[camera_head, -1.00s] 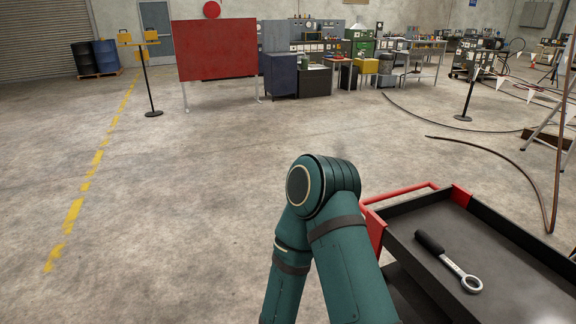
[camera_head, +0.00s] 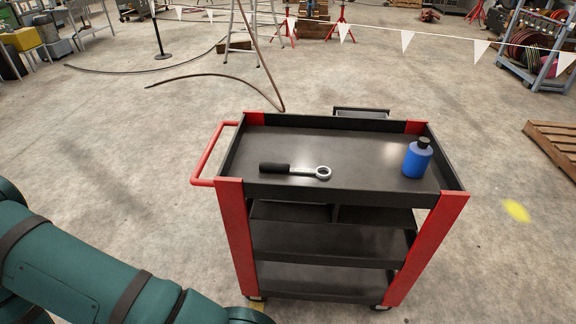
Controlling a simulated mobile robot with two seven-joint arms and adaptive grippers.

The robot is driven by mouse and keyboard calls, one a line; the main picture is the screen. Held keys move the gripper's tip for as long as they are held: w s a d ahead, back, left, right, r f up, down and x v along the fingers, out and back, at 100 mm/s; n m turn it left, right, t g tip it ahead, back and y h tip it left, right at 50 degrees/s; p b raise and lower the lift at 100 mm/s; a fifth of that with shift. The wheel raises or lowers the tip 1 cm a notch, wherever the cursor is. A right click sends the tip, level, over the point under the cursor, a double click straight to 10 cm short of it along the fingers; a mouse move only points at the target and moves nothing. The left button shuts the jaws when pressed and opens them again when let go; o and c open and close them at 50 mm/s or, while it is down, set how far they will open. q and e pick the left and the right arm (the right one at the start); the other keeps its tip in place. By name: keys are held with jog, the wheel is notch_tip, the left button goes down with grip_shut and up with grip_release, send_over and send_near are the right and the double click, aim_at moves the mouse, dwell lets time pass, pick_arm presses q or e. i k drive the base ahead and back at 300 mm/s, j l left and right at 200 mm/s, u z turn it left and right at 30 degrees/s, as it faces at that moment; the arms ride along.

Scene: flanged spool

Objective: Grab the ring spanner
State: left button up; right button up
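The ring spanner (camera_head: 303,171) lies flat on the top tray of a black and red tool trolley (camera_head: 340,142). Its black handle points left and its silver ring end points right, close to the tray's front edge. A green arm of mine shows at the lower left, to the left of the trolley. Neither of my grippers is in the picture, and nothing touches the spanner.
A blue bottle (camera_head: 417,158) with a dark cap stands at the tray's right end. The trolley's red handle (camera_head: 209,153) sticks out left. A wooden pallet (camera_head: 556,145) lies at right. A hose (camera_head: 215,76) runs behind. Open floor surrounds the trolley.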

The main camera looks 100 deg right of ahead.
aim_at(264, 167)
jog(key=z, duration=1.6)
